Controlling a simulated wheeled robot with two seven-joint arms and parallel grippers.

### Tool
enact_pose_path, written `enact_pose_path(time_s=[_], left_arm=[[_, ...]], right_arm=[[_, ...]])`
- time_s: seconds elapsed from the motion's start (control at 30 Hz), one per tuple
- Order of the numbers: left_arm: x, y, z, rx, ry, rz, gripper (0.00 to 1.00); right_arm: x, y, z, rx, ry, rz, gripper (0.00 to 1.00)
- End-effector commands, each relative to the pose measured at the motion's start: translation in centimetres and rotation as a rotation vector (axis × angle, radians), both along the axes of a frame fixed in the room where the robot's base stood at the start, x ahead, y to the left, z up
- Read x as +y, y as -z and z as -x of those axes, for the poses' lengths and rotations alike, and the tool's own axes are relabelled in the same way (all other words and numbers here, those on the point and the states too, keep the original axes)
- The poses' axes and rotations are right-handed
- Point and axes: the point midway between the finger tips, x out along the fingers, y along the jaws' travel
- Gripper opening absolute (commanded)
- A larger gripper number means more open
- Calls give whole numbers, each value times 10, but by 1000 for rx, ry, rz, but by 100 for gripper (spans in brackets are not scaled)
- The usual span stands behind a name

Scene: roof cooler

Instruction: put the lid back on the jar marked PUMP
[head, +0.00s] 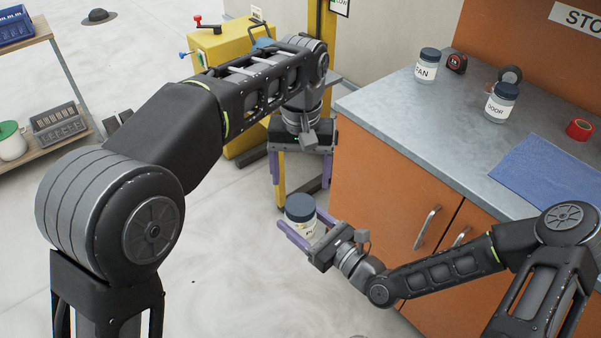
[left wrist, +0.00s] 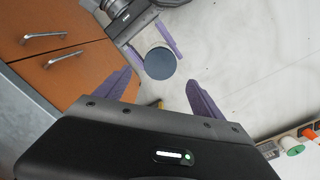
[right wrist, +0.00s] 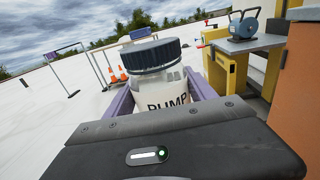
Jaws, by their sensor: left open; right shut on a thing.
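The PUMP jar (right wrist: 172,92) is a clear jar with a white label, roughly upright between the purple fingers of my right gripper (head: 302,222), which is shut on it. A dark blue lid (right wrist: 150,55) sits on its mouth; I cannot tell whether it is tightened. In the head view the lid (head: 300,206) covers the jar's top. My left gripper (head: 301,168) is open and empty, fingers pointing down, above and behind the jar. In the left wrist view the lid (left wrist: 160,63) shows as a round disc beyond and between the open fingertips, apart from them.
The grey-topped orange cabinet (head: 385,190) stands close on the right. On it are the FAN jar (head: 426,68), the DOOR jar (head: 500,104), a tape measure (head: 457,63), red tape (head: 579,129) and a blue cloth (head: 545,170). A yellow machine (head: 225,50) stands behind.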

Motion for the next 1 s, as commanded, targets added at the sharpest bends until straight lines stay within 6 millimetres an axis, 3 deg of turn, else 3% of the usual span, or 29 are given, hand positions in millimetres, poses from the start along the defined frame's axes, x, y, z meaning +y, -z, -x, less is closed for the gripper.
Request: enact_pose_path(time_s=[0.47,1.0], left_arm=[[0,9,0,3,1,-2,78],[1,76,1,2,2,-2,78]], right_arm=[[0,-1,0,-1,0,-1,0],[0,-1,0,-1,0,-1,0]])
